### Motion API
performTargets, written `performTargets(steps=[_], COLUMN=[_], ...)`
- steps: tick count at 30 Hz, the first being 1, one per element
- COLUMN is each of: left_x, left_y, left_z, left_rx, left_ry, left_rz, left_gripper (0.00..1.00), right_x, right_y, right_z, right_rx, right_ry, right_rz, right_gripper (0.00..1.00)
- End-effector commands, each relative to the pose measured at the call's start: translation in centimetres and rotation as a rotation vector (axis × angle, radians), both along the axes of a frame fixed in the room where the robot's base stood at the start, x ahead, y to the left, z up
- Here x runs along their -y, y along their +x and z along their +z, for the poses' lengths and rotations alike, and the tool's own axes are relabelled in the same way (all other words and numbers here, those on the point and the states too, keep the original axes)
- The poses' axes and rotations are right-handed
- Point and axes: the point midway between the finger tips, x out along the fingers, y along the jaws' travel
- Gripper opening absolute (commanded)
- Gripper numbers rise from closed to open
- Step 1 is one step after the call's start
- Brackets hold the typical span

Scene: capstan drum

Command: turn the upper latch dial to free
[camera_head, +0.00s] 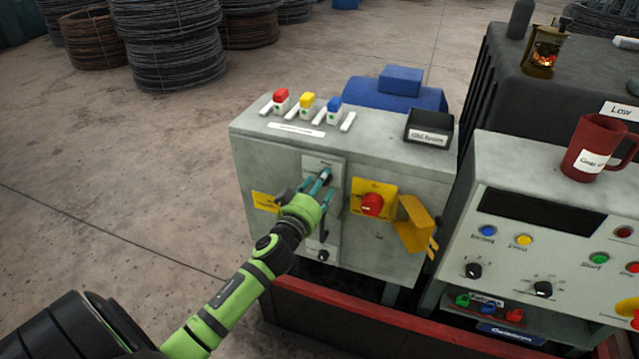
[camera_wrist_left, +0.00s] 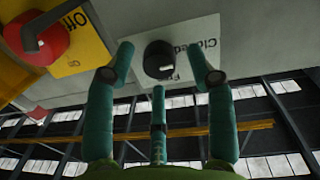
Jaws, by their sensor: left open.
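The upper latch dial (camera_wrist_left: 158,58) is a black round knob on a white label plate (camera_wrist_left: 200,40) marked "Closed" and "Free", with both words upside down in the left wrist view. A pale mark shows on the knob's lower side in that view. My left gripper (camera_wrist_left: 160,72) is open, with two teal fingers on either side of the dial and a third below it. I cannot tell whether any finger touches it. In the head view the left gripper (camera_head: 316,186) is at the grey cabinet's front and mostly covers the dial. My right gripper is not in view.
A lower black dial (camera_head: 323,256) sits below on the cabinet (camera_head: 275,165). A red rotary switch (camera_head: 372,204) on a yellow plate is just right of the gripper, with an open yellow flap (camera_head: 413,224) beyond. A red rail (camera_head: 370,318) runs in front.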

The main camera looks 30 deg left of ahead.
Motion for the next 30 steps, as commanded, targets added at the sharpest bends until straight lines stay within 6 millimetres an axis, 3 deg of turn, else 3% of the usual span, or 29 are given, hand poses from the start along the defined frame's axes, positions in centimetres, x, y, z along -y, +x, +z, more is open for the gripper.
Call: performTargets(steps=[6,7,10,11,22,30], left_x=[0.01,0.01,0.00,0.00,-0.02,-0.06], left_y=[0.05,0.04,0.03,0.03,0.05,0.07], left_z=[-0.03,-0.03,-0.03,-0.03,0.13,0.33], left_rx=[0.000,0.000,0.000,0.000,-0.004,-0.035], left_ry=[0.001,0.001,0.001,0.000,0.026,0.165], left_rz=[-0.001,-0.001,-0.001,-0.001,0.000,0.001], left_gripper=[0.55,0.47,0.07,0.00,0.00,0.00], right_x=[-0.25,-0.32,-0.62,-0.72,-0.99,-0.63], right_y=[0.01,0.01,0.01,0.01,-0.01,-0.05], right_z=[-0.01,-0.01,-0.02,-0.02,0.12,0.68], right_rx=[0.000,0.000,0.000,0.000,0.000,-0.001], right_ry=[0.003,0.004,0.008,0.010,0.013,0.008], right_rz=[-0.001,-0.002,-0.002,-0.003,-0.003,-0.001], right_gripper=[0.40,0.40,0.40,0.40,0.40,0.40])
